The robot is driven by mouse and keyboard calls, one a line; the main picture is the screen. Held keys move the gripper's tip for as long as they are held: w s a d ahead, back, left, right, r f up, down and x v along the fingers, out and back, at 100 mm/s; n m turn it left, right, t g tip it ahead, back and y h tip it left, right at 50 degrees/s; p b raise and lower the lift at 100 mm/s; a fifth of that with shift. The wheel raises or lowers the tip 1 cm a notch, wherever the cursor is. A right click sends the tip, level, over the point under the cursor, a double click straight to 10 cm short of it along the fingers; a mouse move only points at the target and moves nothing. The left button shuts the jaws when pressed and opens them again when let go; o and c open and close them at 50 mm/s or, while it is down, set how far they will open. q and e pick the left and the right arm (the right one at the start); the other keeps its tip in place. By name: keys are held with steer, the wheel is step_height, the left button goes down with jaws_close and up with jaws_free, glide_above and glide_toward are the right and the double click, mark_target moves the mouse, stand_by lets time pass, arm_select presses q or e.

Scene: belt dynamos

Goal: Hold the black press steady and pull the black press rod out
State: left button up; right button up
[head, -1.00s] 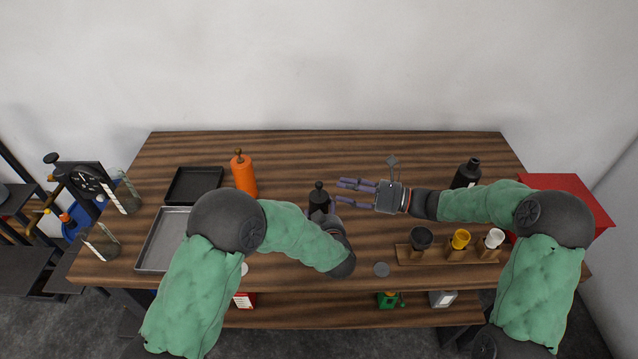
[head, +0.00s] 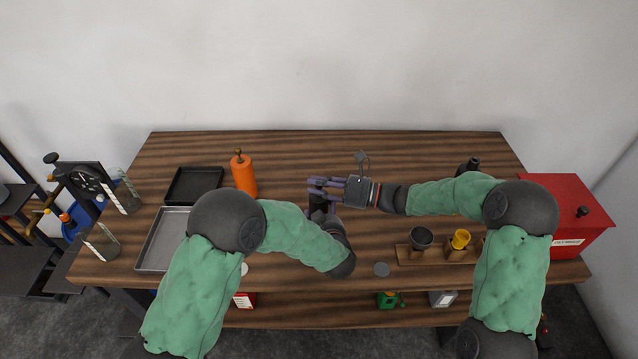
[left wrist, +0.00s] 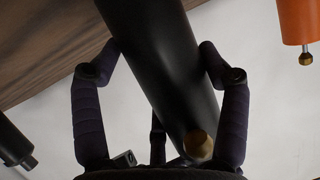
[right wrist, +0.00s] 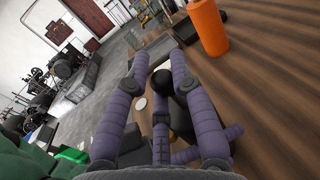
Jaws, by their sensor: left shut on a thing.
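The black press (head: 317,211) stands upright near the middle of the table, partly hidden by my grippers. In the left wrist view it is a dark cylinder (left wrist: 165,60) between the fingers, with a round brass part (left wrist: 199,145) near its end. My left gripper (left wrist: 158,52) is shut on the press body. My right gripper (head: 314,187) is at the press's top, coming from the right. In the right wrist view (right wrist: 158,58) its fingers are spread on both sides of the round black knob of the press rod (right wrist: 161,80). Whether they touch it is unclear.
An orange press (head: 244,175) stands left of the black one, beside a black tray (head: 194,184) and a metal tray (head: 150,245). A wooden rack with cups (head: 437,256) and a red box (head: 565,205) are at right. The table's back middle is clear.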

arm_select(q)
steer(key=shift+s+f, duration=0.1)
steer(key=shift+f, duration=0.1)
arm_select(e)
steer(key=shift+w+d+r, duration=0.1)
steer(key=shift+w+r, duration=0.15)
jaws_close()
step_height(320, 180, up, 5)
arm_select(q)
steer(key=shift+f, duration=0.15)
arm_select(e)
steer(key=shift+r, duration=0.1)
steer(key=o, duration=0.8)
jaws_free()
arm_select(q)
steer(key=shift+s, duration=0.15)
arm_select(e)
steer(key=shift+s+f, duration=0.1)
steer(key=shift+f, duration=0.15)
steer(key=v, duration=1.2)
